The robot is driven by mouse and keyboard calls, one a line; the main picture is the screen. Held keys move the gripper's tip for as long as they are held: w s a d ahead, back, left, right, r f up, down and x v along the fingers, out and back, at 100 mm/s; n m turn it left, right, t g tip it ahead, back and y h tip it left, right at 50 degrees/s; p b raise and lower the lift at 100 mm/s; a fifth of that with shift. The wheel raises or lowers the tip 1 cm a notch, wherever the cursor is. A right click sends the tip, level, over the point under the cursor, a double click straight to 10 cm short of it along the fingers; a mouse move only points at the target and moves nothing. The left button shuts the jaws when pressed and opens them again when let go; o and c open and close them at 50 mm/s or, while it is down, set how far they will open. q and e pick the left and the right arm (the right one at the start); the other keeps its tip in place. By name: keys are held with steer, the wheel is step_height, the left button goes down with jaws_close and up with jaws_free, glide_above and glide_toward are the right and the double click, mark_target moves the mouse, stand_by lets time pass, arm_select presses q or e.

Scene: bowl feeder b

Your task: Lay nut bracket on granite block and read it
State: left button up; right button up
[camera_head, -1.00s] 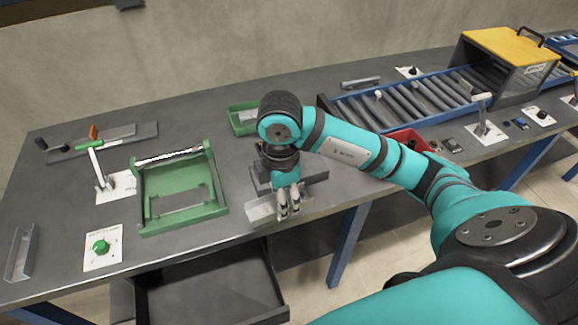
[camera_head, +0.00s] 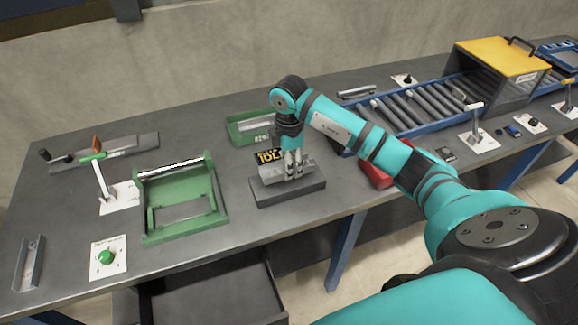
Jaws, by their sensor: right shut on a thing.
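The granite block (camera_head: 290,193) is a dark grey slab near the table's front edge. The nut bracket (camera_head: 272,176), a light metal piece, is over the block's top, partly hidden by my fingers. I cannot tell if it rests on the block or hangs just above it. My right gripper (camera_head: 294,176) points down over the block and is shut on the bracket. A small black display (camera_head: 269,156) with yellow characters, perhaps "10L", shows right behind the bracket, partly covered by the gripper. My left gripper is not in view.
A green frame (camera_head: 222,212) stands left of the block, and a green tray (camera_head: 240,137) lies behind it. A red bin (camera_head: 377,177) and a roller conveyor (camera_head: 405,108) are to the right. An open drawer (camera_head: 215,300) juts out below the table's front edge.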

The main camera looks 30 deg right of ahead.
step_height(320, 180, down, 2)
steer(key=shift+s+p, duration=0.1)
steer(key=shift+p, duration=0.2)
steer(key=shift+f, duration=0.15)
steer(key=shift+f, duration=0.1)
steer(key=o, duration=1.2)
steer(key=shift+o, duration=0.2)
steer(key=shift+r, duration=0.2)
steer(key=shift+r+b, duration=0.3)
steer(key=shift+r, duration=0.05)
step_height(320, 180, up, 11)
steer(key=b, duration=0.2)
